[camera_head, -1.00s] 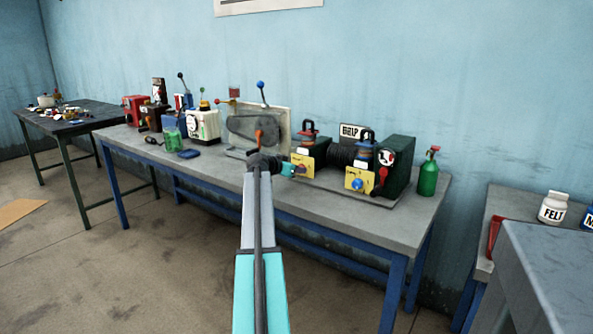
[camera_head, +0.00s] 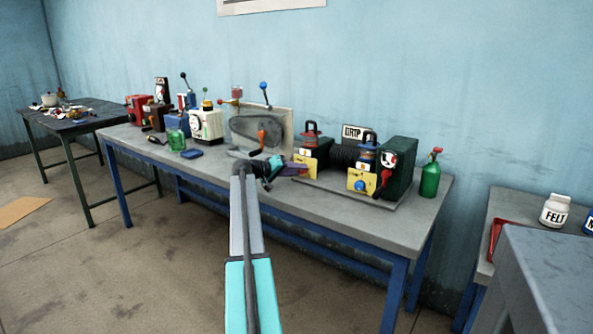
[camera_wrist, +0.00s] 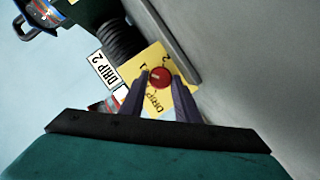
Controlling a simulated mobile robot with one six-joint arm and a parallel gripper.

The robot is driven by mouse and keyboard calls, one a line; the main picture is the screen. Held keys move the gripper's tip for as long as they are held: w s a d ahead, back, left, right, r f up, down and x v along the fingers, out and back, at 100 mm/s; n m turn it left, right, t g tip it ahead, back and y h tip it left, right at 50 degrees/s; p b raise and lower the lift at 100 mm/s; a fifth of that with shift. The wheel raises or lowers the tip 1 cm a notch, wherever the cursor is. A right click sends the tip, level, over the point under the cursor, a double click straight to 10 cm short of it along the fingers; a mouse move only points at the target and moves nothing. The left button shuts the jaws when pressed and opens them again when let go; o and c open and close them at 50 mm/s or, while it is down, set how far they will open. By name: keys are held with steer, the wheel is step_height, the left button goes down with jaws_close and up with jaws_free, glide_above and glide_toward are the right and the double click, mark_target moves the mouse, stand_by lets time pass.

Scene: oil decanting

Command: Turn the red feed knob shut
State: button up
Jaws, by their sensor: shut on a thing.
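The red feed knob (camera_wrist: 160,77) shows in the wrist view as a round red cap on a yellow plate (camera_wrist: 148,62) with black lettering. The two dark fingers of my gripper (camera_head: 303,170) stand on either side of the knob, shut on it. In the head view the yellow plate (camera_head: 308,160) is the left one of two, and my gripper reaches it from the left.
To the right is a second yellow plate (camera_head: 370,184) with a blue knob (camera_head: 361,186). A dark ribbed cylinder (camera_wrist: 121,38) lies behind the plates. A green bottle (camera_head: 430,176) stands at the bench's right end. A blue pad (camera_head: 191,154) lies left of my arm.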

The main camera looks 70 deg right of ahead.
steer(key=shift+w+d+r+n, duration=0.1)
steer(key=shift+w+d+n, duration=0.05)
steer(key=shift+n, duration=0.35)
steer(key=o, duration=0.8)
steer(key=shift+c, duration=0.2)
steer(key=v, duration=1.4)
steer(key=shift+w+f+p, duration=0.1)
steer(key=shift+f+p, duration=0.2)
steer(key=shift+f, duration=0.05)
steer(key=shift+d, duration=0.1)
